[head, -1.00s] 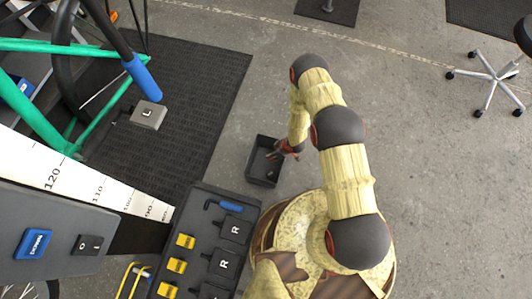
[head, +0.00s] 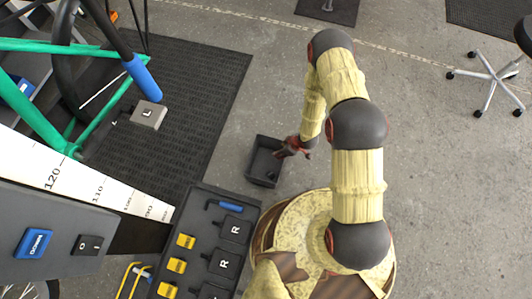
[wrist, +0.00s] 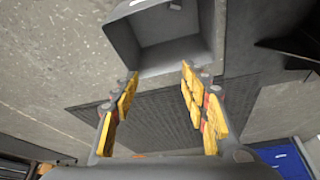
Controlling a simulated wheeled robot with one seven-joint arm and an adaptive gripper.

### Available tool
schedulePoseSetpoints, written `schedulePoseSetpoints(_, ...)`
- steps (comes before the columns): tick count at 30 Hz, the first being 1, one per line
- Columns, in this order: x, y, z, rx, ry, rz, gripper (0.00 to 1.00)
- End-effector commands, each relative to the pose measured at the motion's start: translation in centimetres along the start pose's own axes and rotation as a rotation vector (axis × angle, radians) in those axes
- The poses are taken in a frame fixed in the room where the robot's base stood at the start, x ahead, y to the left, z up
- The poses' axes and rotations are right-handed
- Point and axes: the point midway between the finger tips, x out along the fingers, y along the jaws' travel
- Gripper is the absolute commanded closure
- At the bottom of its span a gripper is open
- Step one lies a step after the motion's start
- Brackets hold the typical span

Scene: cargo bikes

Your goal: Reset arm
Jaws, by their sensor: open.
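My gripper (head: 286,152) is at the end of my arm, over the right side of a dark bin (head: 263,162) in the head view. In the wrist view my gripper (wrist: 160,83) shows two yellow-padded fingers spread apart with nothing between them. The bin (wrist: 165,58) appears there just beyond the fingertips. Its visible inside looks mostly empty in the wrist view. My arm is bent, rising from my base and reaching back down towards the bin.
A grey block marked L (head: 149,114) is on the green bike's pedal side. A wheeled stool (head: 495,80) stands at right.

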Motion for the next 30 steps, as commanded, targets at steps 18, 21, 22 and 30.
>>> schedulePoseSetpoints(18,-1.7,0.0,0.0,0.0,0.0,0.0,0.55)
schedulePoseSetpoints(21,-1.7,0.0,0.0,0.0,0.0,0.0,0.55)
schedulePoseSetpoints(22,-1.7,0.0,0.0,0.0,0.0,0.0,0.55)
schedulePoseSetpoints(30,-2.1,-1.5,4.0,0.086,-0.146,-0.039,0.55)
